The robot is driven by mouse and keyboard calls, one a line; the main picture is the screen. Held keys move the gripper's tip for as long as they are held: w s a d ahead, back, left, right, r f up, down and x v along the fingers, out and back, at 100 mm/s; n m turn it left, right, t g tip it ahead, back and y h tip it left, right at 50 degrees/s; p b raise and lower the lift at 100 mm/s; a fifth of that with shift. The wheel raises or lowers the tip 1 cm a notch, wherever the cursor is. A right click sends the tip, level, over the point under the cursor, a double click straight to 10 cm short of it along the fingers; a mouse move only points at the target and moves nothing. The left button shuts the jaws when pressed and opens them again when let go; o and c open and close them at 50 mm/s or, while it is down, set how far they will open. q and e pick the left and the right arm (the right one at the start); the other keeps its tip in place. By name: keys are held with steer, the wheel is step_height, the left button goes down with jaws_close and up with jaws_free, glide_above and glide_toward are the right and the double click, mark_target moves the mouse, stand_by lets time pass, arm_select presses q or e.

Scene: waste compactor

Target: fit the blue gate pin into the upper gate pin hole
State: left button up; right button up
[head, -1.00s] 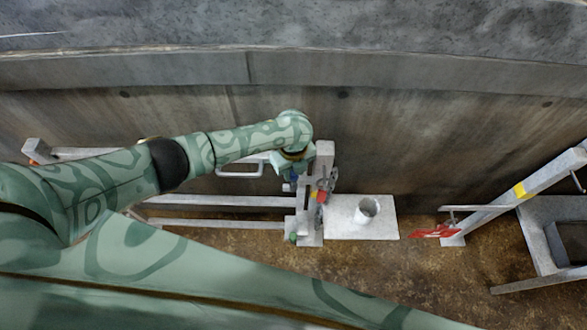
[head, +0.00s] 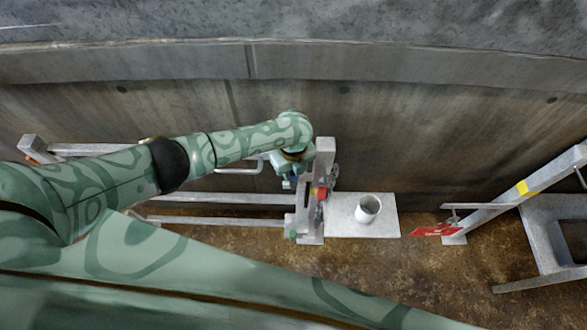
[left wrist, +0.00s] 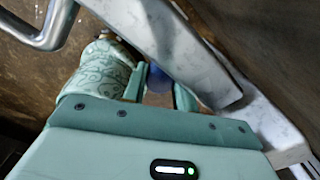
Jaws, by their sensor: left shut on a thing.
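My left gripper (head: 291,172) is at the grey metal gate post (head: 325,160), on its left side. In the left wrist view the blue pin (left wrist: 157,77) sits between the two green fingers (left wrist: 160,92), close against a pale metal bar (left wrist: 180,45). The gripper and post hide most of the pin. The upper gate pin hole cannot be made out, and I cannot tell whether the pin tip is in it. My right gripper is not in view.
Gate rails (head: 220,198) run left from the post. A handle loop (head: 240,168) is behind my arm. A white cup (head: 367,208) stands on a pale plate (head: 345,228). A concrete wall is behind.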

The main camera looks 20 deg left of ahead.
arm_select(q)
steer(key=shift+f+b, duration=0.75)
steer(key=shift+f, duration=0.3)
steer(key=shift+s, duration=0.15)
steer(key=shift+r+p, duration=0.6)
steer(key=shift+p, duration=0.05)
steer(key=shift+r+p, duration=2.95)
steer(key=shift+r, duration=0.45)
steer(key=shift+p, duration=0.3)
